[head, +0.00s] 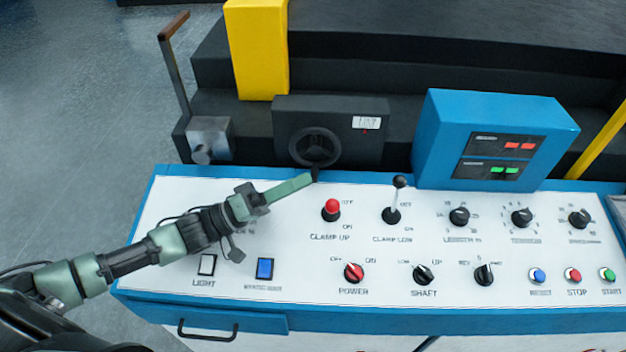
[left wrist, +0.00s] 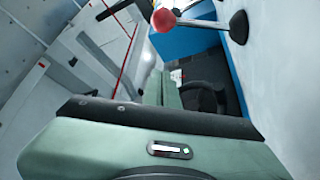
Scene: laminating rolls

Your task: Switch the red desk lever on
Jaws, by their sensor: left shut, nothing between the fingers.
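The red desk lever (head: 332,207) stands on the white panel over the CLAMP UP label, with OFF printed above and ON below. In the head view it looks foreshortened, its red knob just above its dark base; I cannot tell its exact tilt. The left wrist view shows its red knob (left wrist: 164,20), a grey rod and a black base (left wrist: 238,27). My left gripper (head: 308,178) is shut and empty, above the panel to the upper left of the lever, apart from it. My right gripper is not in view.
A black-knobbed lever (head: 398,183) stands to the right, leaning away. Rotary knobs, including the red POWER knob (head: 353,272), and push buttons cover the panel. A blue display box (head: 450,130) rises behind it. A black unit with a handwheel (head: 314,147) is just beyond my fingertips.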

